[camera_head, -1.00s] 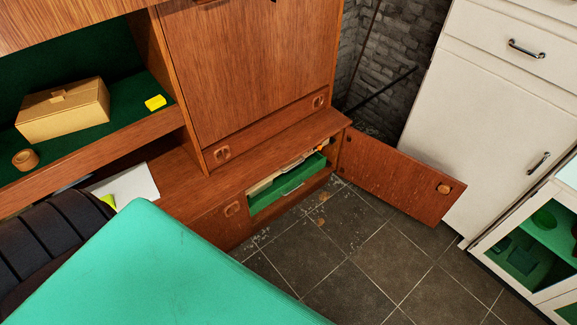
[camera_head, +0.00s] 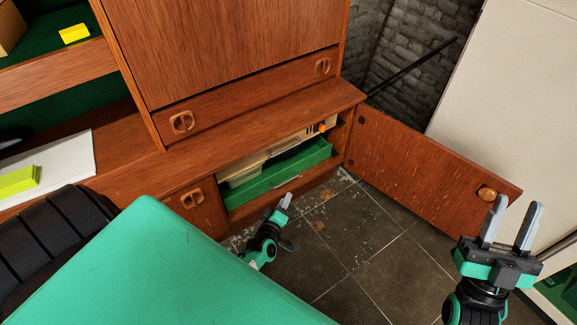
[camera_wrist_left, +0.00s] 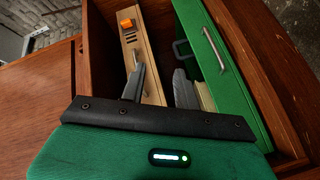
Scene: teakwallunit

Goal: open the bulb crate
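The low cabinet compartment is open and holds a green drawer-like box (camera_head: 275,183) with a metal handle; it also shows in the left wrist view (camera_wrist_left: 218,75). A pale wooden crate (camera_wrist_left: 146,55) with slots and an orange block (camera_wrist_left: 126,23) lies beside it; part of it shows in the head view (camera_head: 310,132). I cannot tell for sure which is the bulb crate. My left gripper (camera_head: 284,202) is in front of the compartment; its fingers (camera_wrist_left: 160,88) are apart and empty. My right gripper (camera_head: 513,222) is open and empty, near the swung-out door.
The wooden cabinet door (camera_head: 425,170) stands open to the right. A white cabinet (camera_head: 510,110) stands at the right. A dark rod (camera_head: 412,68) leans at the brick wall. A yellow-green pad (camera_head: 18,180) lies on the ledge.

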